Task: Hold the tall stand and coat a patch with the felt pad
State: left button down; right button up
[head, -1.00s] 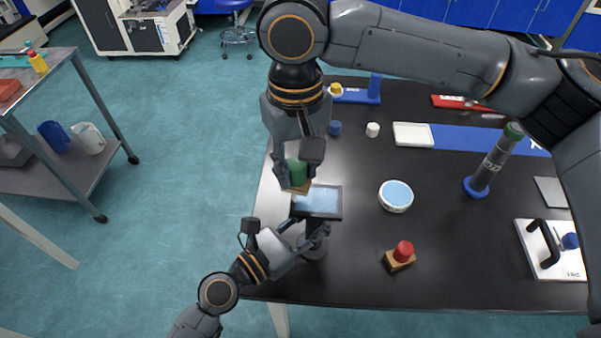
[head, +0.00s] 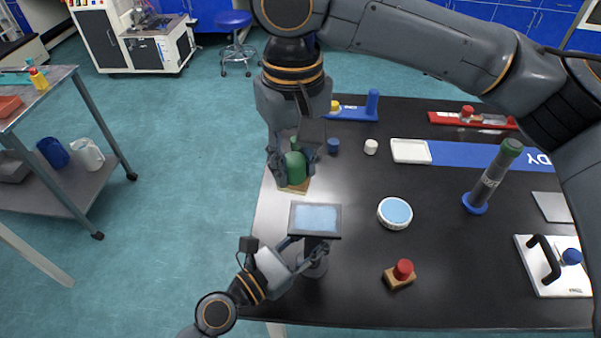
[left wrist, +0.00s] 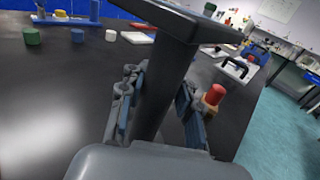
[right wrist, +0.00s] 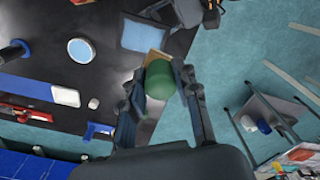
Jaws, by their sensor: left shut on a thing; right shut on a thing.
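The tall stand (head: 314,252) is a dark post with a flat top bearing a light blue patch (head: 314,217). My left gripper (head: 303,258) is shut around its post below the top, as the left wrist view also shows (left wrist: 158,105). The stand looks upright. My right gripper (head: 292,165) is shut on the green knob (head: 295,172) of a pad with a tan base (head: 295,188). In the head view this pad is beyond the patch, with a gap between them. The right wrist view shows the green knob (right wrist: 160,79) near the patch (right wrist: 143,35). The pad's underside is hidden.
A round white dish (head: 395,224) with light blue contents is right of the stand. A red-knobbed block (head: 402,271) lies nearer the front. A grey cylinder with a green cap (head: 488,182) stands farther right. The table's left edge is close to the stand.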

pick_arm(q)
jog(key=c, duration=0.8)
grip_release()
jog(key=shift+c, duration=0.2)
jog(key=v, duration=1.2)
